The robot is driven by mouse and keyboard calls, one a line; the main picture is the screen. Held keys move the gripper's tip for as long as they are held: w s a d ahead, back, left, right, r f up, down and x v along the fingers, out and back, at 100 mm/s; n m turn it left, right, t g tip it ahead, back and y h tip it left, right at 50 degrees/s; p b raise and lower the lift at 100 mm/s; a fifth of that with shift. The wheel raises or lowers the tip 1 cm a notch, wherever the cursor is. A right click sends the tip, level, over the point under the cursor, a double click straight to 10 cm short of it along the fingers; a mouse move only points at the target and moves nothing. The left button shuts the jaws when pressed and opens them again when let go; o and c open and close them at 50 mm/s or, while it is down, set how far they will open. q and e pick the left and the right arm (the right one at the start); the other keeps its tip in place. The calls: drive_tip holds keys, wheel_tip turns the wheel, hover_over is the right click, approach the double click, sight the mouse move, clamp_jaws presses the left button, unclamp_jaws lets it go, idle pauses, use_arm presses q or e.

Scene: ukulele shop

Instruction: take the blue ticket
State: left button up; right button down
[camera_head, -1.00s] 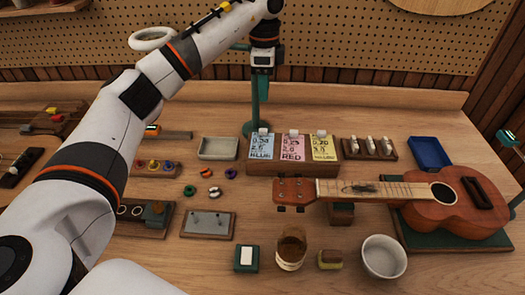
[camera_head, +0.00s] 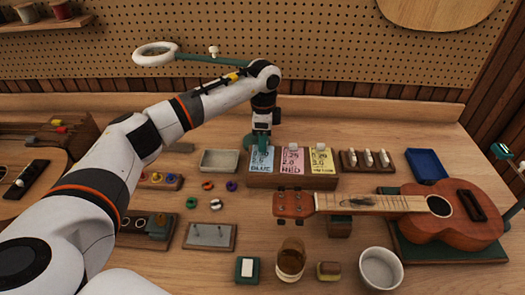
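The blue ticket (camera_head: 260,160) stands at the left end of a wooden holder (camera_head: 292,182), beside a pink ticket (camera_head: 292,160) marked RED and a yellow ticket (camera_head: 322,160). My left gripper (camera_head: 262,142) points down right at the blue ticket's top edge, its teal fingers overlapping the upper part of the ticket in view. The ticket is still upright in the holder. The fingers are too small to tell whether they are open or shut on it. My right gripper is not in view.
A grey tray (camera_head: 219,161) is left of the holder. A rack with white pieces (camera_head: 365,161) and a blue tray (camera_head: 426,165) are to the right. A ukulele (camera_head: 450,215) lies in front, its head close to the holder. A ring magnifier (camera_head: 156,54) hangs behind my arm.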

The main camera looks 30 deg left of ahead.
use_arm(q)
drive_tip(key=shift+f, duration=0.25)
clamp_jaws()
drive_tip(key=shift+r, duration=0.1)
